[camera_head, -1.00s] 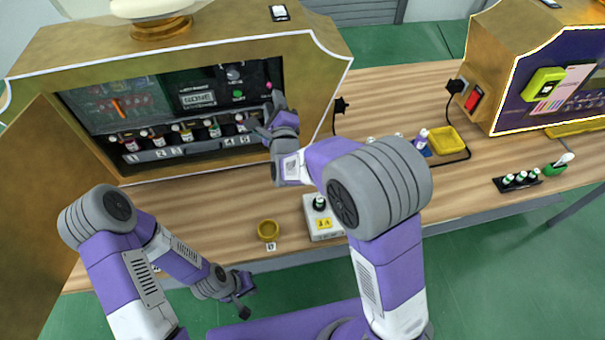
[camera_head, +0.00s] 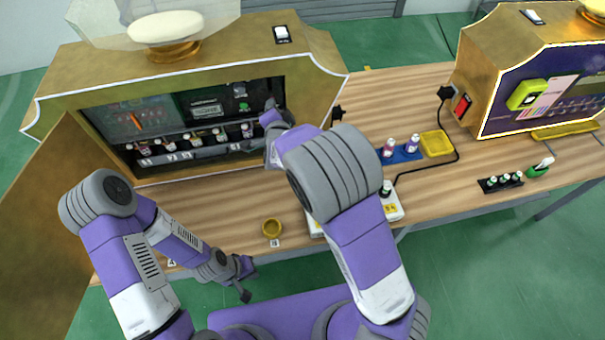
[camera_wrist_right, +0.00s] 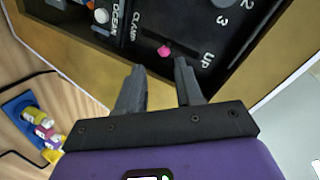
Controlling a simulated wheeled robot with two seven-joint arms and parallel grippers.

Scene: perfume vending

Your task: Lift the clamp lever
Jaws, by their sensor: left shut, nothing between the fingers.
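The clamp lever shows as a small pink knob (camera_wrist_right: 164,50) on the dark panel, between the words CLAMP and UP, in the right wrist view. My right gripper (camera_wrist_right: 158,70) is open, with its two fingers apart and the knob just beyond the gap between their tips. I see no contact. In the head view my right gripper (camera_head: 270,104) is at the right end of the open cabinet (camera_head: 315,80), and the knob cannot be made out there. My left gripper (camera_head: 245,293) is shut and empty, low in front of the table.
A row of small bottles (camera_head: 196,139) stands inside the cabinet. A blue tray (camera_head: 401,155) with bottles, a yellow tray (camera_head: 436,143) and a black cable lie to the right. The cabinet's right wall is close to my right gripper.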

